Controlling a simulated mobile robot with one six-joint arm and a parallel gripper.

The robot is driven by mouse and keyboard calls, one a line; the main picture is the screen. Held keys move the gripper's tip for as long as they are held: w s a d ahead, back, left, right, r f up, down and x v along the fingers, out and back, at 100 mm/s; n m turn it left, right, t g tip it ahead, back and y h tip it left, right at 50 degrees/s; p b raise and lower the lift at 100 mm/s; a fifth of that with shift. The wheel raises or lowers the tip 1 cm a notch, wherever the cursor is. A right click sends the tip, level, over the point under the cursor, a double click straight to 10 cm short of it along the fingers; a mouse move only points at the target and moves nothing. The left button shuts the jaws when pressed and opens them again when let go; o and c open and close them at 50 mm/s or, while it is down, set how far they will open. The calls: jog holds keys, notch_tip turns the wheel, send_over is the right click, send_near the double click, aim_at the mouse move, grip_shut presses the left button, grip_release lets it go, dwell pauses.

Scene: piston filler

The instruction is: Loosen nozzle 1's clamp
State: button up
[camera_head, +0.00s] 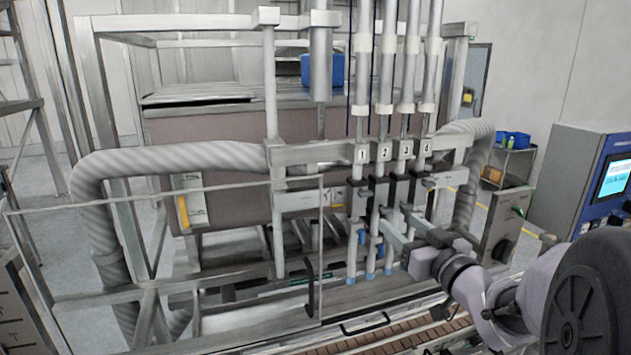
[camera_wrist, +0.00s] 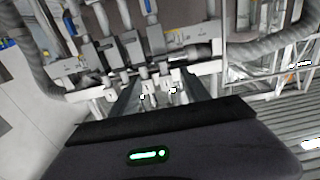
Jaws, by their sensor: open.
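Nozzle 1 (camera_head: 352,240) is the leftmost of several upright metal filler nozzles, under the plate marked 1 (camera_head: 361,154). Its clamp (camera_head: 357,183) appears as a dark block with a small knob just below the numbered bar. My gripper (camera_head: 397,222) is open, in front of the nozzles and to the right of nozzle 1, lower than the clamp. Nothing shows between the fingers. In the wrist view my gripper (camera_wrist: 160,88) points toward the row of clamps and nozzles; I cannot tell there which one is nozzle 1.
A clear guard panel with a thin frame (camera_head: 322,245) stands left of the nozzles. A thick ribbed hose (camera_head: 180,160) runs at the left. A conveyor (camera_head: 400,340) lies below in front.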

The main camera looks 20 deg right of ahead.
aim_at(367, 196)
jog(key=w, duration=0.5)
jog(key=w+p, duration=0.1)
jog(key=w, duration=0.4)
jog(key=w+p, duration=0.1)
jog(key=w, duration=0.4)
jog(key=shift+a, duration=0.25)
grip_shut()
jog(key=shift+f, duration=0.1)
